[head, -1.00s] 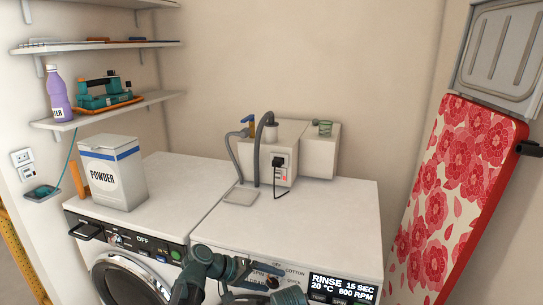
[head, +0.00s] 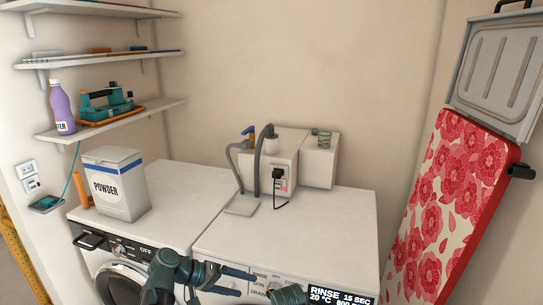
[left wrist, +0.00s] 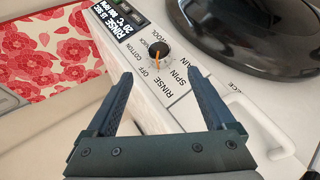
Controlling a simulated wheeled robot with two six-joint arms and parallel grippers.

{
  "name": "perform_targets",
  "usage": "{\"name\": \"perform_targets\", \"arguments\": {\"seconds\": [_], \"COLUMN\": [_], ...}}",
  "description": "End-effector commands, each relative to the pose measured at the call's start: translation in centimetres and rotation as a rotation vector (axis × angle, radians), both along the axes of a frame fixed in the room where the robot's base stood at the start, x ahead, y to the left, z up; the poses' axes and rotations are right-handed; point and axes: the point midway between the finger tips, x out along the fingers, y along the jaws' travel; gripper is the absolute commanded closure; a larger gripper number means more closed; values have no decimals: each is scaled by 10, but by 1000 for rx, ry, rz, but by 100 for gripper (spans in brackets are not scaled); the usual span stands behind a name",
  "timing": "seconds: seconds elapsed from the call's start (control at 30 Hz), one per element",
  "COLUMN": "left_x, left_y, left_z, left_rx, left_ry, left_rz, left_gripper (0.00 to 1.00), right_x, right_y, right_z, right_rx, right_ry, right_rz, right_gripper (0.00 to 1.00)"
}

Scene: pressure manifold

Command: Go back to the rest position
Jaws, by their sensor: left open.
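My left gripper (head: 248,282) is at the bottom of the head view, in front of the right-hand machine's control panel. In the left wrist view my left gripper (left wrist: 157,82) is open, with nothing between its two dark fingers. Beyond the fingertips is a black dial with an orange pointer (left wrist: 160,52), apart from them. The dial is ringed by labels such as OFF, RINSE and SPIN.
The right-hand machine's display (head: 342,296) reads RINSE. A powder box (head: 115,185) stands on the left-hand machine. A grey-white box with hoses and a plug (head: 272,160) sits at the back. A red flowered ironing board (head: 450,205) leans at the right. The machine tops are mostly clear.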

Motion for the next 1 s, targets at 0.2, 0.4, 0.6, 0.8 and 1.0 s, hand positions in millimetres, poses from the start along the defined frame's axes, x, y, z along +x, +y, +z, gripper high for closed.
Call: {"name": "perform_targets", "arguments": {"seconds": [0.2,0.4,0.6,0.8,1.0], "left_x": [-9,-2,7,16,23], "left_y": [30,5,-24,-53,-77], "left_z": [25,-1,-22,-41,-57], "left_rx": [0,0,0,-1,-1], "left_ry": [1,1,0,1,0], "left_rz": [2,-5,-4,-3,-2], "left_gripper": [12,12,12,12,12], "right_x": [0,0,0,0,0], "right_y": [0,0,0,0,0], "right_z": [25,-1,-22,-41,-57], "right_rx": [0,0,0,0,0], "right_ry": [0,0,0,0,0], "right_rz": [0,0,0,0,0], "right_gripper": [19,19,19,19,19]}}
